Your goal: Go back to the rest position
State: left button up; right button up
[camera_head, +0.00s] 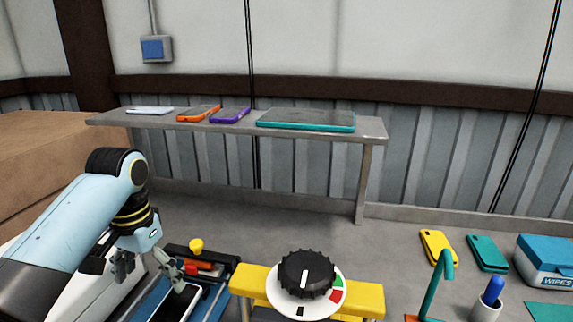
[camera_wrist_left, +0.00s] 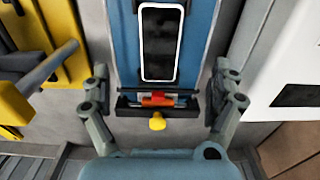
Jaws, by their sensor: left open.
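My left gripper (camera_head: 140,272) hangs at the lower left in the head view, its arm coming in from the left. It is open and empty; in the left wrist view its two fingers (camera_wrist_left: 163,88) stand wide apart. Between and beyond them, a phone (camera_wrist_left: 160,42) with a white frame and dark screen lies on a blue surface (camera_wrist_left: 126,60). The phone shows partly in the head view (camera_head: 178,303), close to a fingertip. My right gripper is in neither view.
A dark holder with a red-orange piece (camera_wrist_left: 157,100) and yellow knob (camera_wrist_left: 157,122) sits by the phone. A yellow stand with a black dial (camera_head: 306,274) is to the right. A grey shelf (camera_head: 375,128) carries several phone cases. A cardboard box (camera_head: 50,150) stands left.

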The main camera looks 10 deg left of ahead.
pick_arm(q)
jog(key=s+d+r+t, duration=0.2)
jog(key=s, duration=1)
jog(key=s+d+r+t, duration=0.1)
jog(key=s+r+t, duration=0.1)
jog(key=s, duration=0.9)
notch_tip(320, 180, down, 39)
jog(key=s+a+g+b, duration=0.2)
jog(key=s+b, duration=0.1)
jog(key=b, duration=0.9)
jog(key=s+f+b, duration=0.4)
jog(key=s+f, duration=0.5)
jog(key=f, duration=0.3)
jog(key=s+a+f+g+b, duration=0.1)
jog(key=s+f+b, duration=0.4)
jog(key=s+f, duration=0.4)
notch_tip(320, 180, down, 4)
jog(key=shift+n+y, duration=0.3)
jog(key=shift+y, duration=0.1)
